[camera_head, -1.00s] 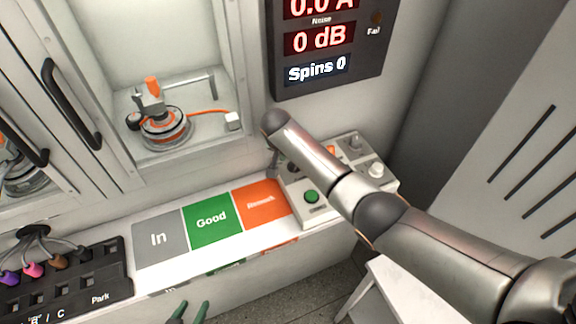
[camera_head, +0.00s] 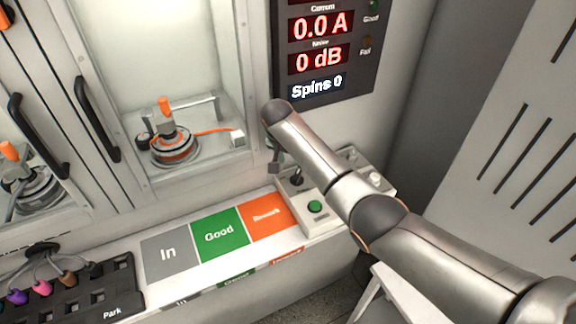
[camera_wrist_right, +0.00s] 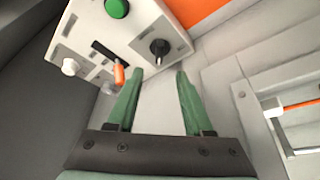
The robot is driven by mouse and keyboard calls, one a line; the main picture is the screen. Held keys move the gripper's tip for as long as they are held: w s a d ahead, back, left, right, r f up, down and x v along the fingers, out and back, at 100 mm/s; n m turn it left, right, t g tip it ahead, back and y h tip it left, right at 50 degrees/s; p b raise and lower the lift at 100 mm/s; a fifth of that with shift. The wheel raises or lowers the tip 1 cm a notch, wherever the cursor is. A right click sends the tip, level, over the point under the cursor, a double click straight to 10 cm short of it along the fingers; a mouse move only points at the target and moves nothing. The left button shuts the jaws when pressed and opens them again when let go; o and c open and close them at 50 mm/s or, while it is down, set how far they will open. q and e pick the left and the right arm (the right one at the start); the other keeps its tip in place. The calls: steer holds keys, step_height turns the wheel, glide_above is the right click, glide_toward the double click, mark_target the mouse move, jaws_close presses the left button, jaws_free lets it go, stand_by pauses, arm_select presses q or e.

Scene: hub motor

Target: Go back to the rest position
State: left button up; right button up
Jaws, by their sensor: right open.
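My right arm reaches in from the lower right of the head view, over the control box (camera_head: 322,212). My right gripper (camera_head: 274,160) shows only in part there, mostly hidden behind the arm. In the right wrist view my right gripper (camera_wrist_right: 154,82) has two green fingers spread apart with nothing between them. The control box (camera_wrist_right: 120,45) lies beyond the fingertips, with a green button (camera_wrist_right: 117,8), a black knob (camera_wrist_right: 159,47) and an orange-tipped lever (camera_wrist_right: 119,74). My left gripper is not in view.
A hub motor (camera_head: 174,150) sits in a fixture behind the cabinet opening. In, Good and Rework pads (camera_head: 219,234) line the ledge. A black connector rack (camera_head: 125,275) stands at lower left. The display panel (camera_head: 330,50) reads 0.0 A, 0 dB, Spins 0. A white stool-like surface (camera_head: 385,295) is below.

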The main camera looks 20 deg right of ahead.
stand_by(0.6)
steer(key=s+f+n+y, duration=0.1)
steer(key=s+f+n, duration=0.1)
steer(key=s+f, duration=0.55)
steer(key=s+f+n+y, duration=0.2)
steer(key=s+f+n, duration=0.15)
steer(key=s, duration=0.75)
steer(key=s+d+r+n, duration=0.2)
steer(key=s+d+r, duration=0.1)
steer(key=s, duration=0.8)
steer(key=s+d+r+n, duration=0.1)
steer(key=s+d+r, duration=0.1)
steer(key=s, duration=0.8)
steer(key=w+a+f+t+y, duration=0.1)
steer(key=w+a+f+t, duration=0.1)
steer(key=f, duration=0.3)
steer(key=w+a+f+t+y, duration=0.1)
steer(key=w+a+f+t, duration=0.1)
steer(key=f, duration=0.3)
steer(key=shift+a+f+t, duration=0.2)
steer(key=shift+f+t, duration=0.2)
steer(key=shift+t, duration=0.3)
